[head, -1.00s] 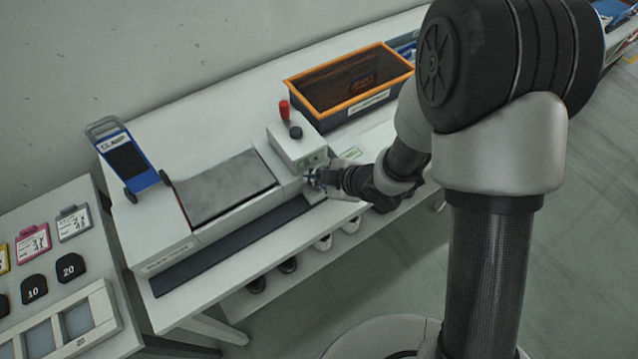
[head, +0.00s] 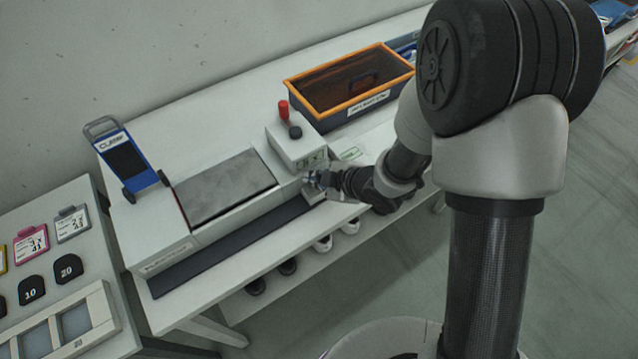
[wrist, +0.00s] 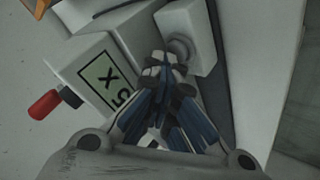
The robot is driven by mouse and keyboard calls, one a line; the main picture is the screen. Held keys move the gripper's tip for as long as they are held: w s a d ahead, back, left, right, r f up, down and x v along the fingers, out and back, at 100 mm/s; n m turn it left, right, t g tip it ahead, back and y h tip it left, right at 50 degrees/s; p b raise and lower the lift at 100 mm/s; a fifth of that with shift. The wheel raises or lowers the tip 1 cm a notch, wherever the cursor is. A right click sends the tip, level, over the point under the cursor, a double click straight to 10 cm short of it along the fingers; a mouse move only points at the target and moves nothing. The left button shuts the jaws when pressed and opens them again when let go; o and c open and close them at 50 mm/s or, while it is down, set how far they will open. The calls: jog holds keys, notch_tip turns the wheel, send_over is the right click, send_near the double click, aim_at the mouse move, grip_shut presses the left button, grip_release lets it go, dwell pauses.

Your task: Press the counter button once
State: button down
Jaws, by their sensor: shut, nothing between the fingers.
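In the wrist view a round grey button (wrist: 183,48) sits on the face of a small white box (wrist: 203,22). I take it for the counter button. My gripper (wrist: 163,62) is shut and empty, its fingertips together at the button's lower left edge and partly over it. I cannot tell whether they touch it. In the head view my gripper (head: 312,179) is at the front right end of the press bench, below the white control box (head: 293,150); the button is hidden there.
The control box carries a red-tipped lever (head: 283,108), a dark knob (head: 295,132) and a display (wrist: 110,82). An orange-rimmed crate (head: 318,112) stands behind it. Shoes sit on the shelf below.

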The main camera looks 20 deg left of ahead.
jog(key=shift+s+d+f, duration=0.15)
jog(key=shift+s+f, duration=0.05)
jog(key=shift+f, duration=0.3)
jog(key=shift+w, duration=0.15)
jog(key=shift+a+r, duration=0.1)
jog(key=shift+a, duration=0.1)
jog(key=shift+w+a+r+p, duration=0.15)
jog(key=shift+r+p, duration=0.25)
jog(key=shift+r, duration=0.2)
jog(key=shift+w+a+r+p, duration=0.1)
jog(key=shift+r+p, duration=0.25)
jog(key=shift+r, duration=0.2)
jog(key=shift+d, duration=0.1)
notch_tip(320, 180, up, 5)
jog(key=p, duration=0.4)
